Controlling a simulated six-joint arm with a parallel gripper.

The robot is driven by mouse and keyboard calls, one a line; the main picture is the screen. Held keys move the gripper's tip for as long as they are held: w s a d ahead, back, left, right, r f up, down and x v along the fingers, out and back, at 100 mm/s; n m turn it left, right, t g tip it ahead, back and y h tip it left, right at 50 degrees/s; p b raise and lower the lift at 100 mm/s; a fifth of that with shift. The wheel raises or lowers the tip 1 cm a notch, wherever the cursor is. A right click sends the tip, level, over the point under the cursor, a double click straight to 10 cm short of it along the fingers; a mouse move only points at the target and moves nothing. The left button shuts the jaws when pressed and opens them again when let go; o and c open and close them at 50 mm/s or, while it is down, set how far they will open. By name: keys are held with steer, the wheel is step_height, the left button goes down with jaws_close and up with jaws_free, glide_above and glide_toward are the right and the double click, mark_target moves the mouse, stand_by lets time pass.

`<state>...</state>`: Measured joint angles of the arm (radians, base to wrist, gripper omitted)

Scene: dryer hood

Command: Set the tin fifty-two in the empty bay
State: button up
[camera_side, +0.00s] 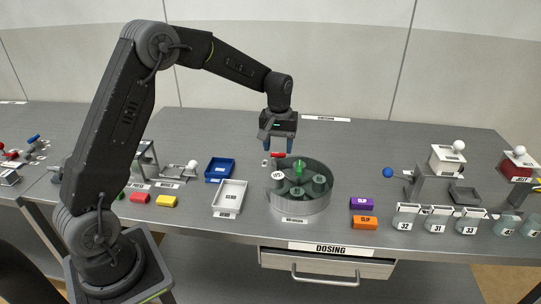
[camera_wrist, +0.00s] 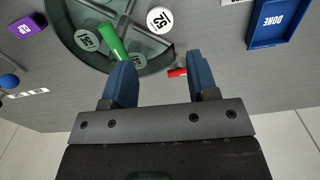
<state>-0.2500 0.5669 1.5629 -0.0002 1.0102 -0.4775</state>
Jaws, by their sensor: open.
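A round grey-green carousel (camera_side: 327,203) with dividers stands on the table in the side view; it also shows at the top of the wrist view (camera_wrist: 62,35). A tin with a white lid (camera_wrist: 160,19) sits in it, and its label appears to read 52; it is at the carousel's left in the side view (camera_side: 278,175). Other grey-green tins (camera_side: 320,180) sit in other bays. A green handle (camera_wrist: 112,40) stands at the middle. My gripper (camera_side: 279,148) is open and empty above the carousel's back edge; its fingers show in the wrist view (camera_wrist: 160,68). I cannot tell which bay is empty.
A red piece (camera_wrist: 177,72) is at the carousel's back rim. A blue tray (camera_side: 220,168) and a white tray (camera_side: 230,195) lie left. Purple (camera_side: 361,203) and orange (camera_side: 364,222) blocks lie right, beside several numbered containers (camera_side: 405,216). The table behind the carousel is mostly clear.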

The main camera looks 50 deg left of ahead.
steer(key=s+d+r+m+t, duration=0.35)
steer(key=s+d+r, duration=0.45)
steer(key=s+r, duration=0.5)
steer(key=s+d+m+t, duration=0.1)
steer(key=s+d+m, duration=0.1)
steer(key=s, duration=0.5)
steer(key=s+d+m+t, duration=0.1)
steer(key=s+d+m, duration=0.1)
steer(key=s, duration=0.5)
steer(key=shift+s+r+m, duration=0.25)
steer(key=shift+s+m, duration=0.05)
steer(key=shift+m, duration=0.15)
